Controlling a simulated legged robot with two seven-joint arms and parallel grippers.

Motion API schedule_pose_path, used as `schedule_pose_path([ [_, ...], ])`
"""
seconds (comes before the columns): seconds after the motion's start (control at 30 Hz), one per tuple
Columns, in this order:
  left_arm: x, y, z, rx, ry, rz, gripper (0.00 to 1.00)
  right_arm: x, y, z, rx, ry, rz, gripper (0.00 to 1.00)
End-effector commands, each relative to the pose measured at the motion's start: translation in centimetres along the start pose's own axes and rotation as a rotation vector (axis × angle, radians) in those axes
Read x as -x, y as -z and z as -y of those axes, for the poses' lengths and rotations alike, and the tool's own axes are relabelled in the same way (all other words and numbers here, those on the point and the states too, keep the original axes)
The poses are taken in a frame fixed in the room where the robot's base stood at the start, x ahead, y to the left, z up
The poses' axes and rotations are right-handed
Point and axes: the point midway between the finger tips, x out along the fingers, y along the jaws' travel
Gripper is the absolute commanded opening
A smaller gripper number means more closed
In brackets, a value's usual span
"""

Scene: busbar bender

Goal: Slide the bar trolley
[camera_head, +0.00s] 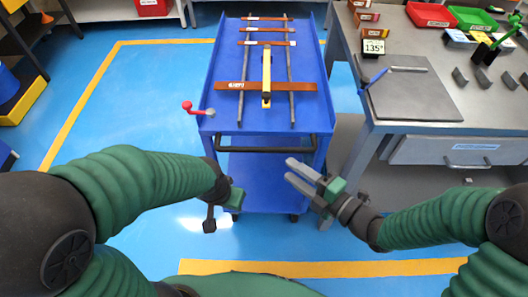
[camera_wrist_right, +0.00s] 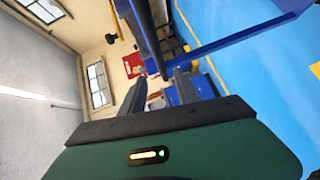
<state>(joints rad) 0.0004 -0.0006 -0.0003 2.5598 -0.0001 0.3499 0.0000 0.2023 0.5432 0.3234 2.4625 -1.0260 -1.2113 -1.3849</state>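The bar trolley (camera_head: 225,75) is blue and stands ahead in the head view, with a dark handle bar (camera_head: 262,150) across its near end. Several brown bars (camera_head: 240,86) lie across two grey rails on its top. My right gripper (camera_head: 289,170) is open and empty, just below the right part of the handle. In the right wrist view, its two fingers are apart, and a dark bar (camera_wrist_right: 149,38), likely the handle, shows beyond and between them. My left gripper (camera_head: 220,208) is low, left of the trolley's near end; its finger opening is unclear.
A red-knobbed lever (camera_head: 193,108) sticks out from the trolley's left side. A grey workbench (camera_head: 440,130) with a drawer stands close on the right, with red and green bins on it. Blue floor (camera_head: 150,90) with yellow lines is clear on the left.

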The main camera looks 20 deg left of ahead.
Motion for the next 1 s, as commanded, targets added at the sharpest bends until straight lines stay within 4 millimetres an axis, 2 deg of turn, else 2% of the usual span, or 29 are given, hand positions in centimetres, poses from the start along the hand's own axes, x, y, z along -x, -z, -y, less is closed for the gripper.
schedule_pose_path([
  [0.03, -0.5, -0.1, 0.0, -0.001, 0.000, 0.000, 0.00, -1.5, 0.1, 0.3, -0.001, -0.002, -0.005, 0.38],
  [0.2, -1.4, -0.3, 0.0, -0.001, 0.000, 0.001, 0.00, -6.0, 0.0, 0.3, -0.002, 0.000, -0.003, 0.38],
  [0.3, -1.9, -0.5, 0.0, -0.001, 0.000, 0.001, 0.00, -8.5, 0.1, 0.3, -0.001, 0.000, -0.002, 0.38],
  [0.43, -2.3, -0.6, 0.0, -0.001, 0.000, 0.001, 0.00, -10.9, -0.1, 0.2, -0.002, 0.000, 0.001, 0.38],
  [0.6, -2.4, -0.6, 0.0, -0.001, 0.000, 0.001, 0.00, -12.3, 0.0, 0.1, -0.003, 0.001, 0.001, 0.38],
  [0.83, -2.4, -0.6, 0.0, -0.001, 0.000, 0.001, 0.00, -12.4, -0.1, 0.1, -0.003, 0.002, 0.003, 0.38],
  [1.0, -2.4, -0.6, 0.0, -0.001, 0.000, 0.001, 0.00, -12.4, -0.1, 0.1, -0.003, 0.002, 0.003, 0.17],
])
